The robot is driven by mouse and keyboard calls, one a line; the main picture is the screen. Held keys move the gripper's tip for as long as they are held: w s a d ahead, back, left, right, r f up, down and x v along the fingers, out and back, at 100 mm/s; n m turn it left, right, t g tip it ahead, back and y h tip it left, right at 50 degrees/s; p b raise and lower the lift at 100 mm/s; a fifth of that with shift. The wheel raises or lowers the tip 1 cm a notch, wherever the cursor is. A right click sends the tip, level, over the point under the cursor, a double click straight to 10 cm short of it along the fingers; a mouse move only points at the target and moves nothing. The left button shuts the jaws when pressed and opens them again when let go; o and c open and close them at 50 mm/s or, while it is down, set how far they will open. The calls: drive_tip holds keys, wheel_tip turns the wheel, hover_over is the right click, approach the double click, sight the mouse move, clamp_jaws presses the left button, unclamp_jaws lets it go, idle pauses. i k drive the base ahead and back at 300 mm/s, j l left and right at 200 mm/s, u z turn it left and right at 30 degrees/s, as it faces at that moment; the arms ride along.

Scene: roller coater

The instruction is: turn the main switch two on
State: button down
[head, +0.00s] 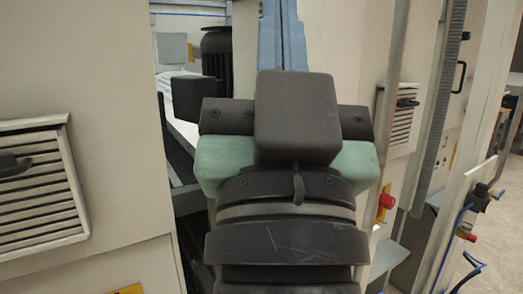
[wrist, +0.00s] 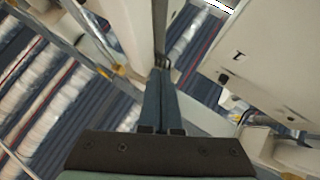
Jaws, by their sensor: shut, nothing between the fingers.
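My gripper (wrist: 159,72) points away from the wrist camera with its two blue fingers together and nothing between them. In the head view its blue fingers (head: 281,30) rise above the dark wrist block and run out of the top edge. I cannot identify main switch two for certain in either view. My arm hides the middle of the head view.
Pale cabinet panels (head: 75,60) flank my arm closely. A red button (head: 387,201) on a yellow plate is to the right, and a post (head: 455,225) with blue cable stands further right. The wrist view shows a pale panel (wrist: 260,60) right of the fingers.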

sight(387, 202)
drive_tip(key=i+l+u, duration=0.1)
drive_tip(key=l, duration=0.4)
drive_tip(key=i+l+u, duration=0.1)
drive_tip(key=l, duration=0.4)
drive_tip(key=i+l+u, duration=0.1)
drive_tip(key=l, duration=0.4)
drive_tip(key=i+l+u, duration=0.1)
drive_tip(key=i+l, duration=0.15)
drive_tip(key=l, duration=0.3)
drive_tip(key=l+u, duration=0.1)
drive_tip(key=l, duration=0.4)
drive_tip(key=i, duration=0.05)
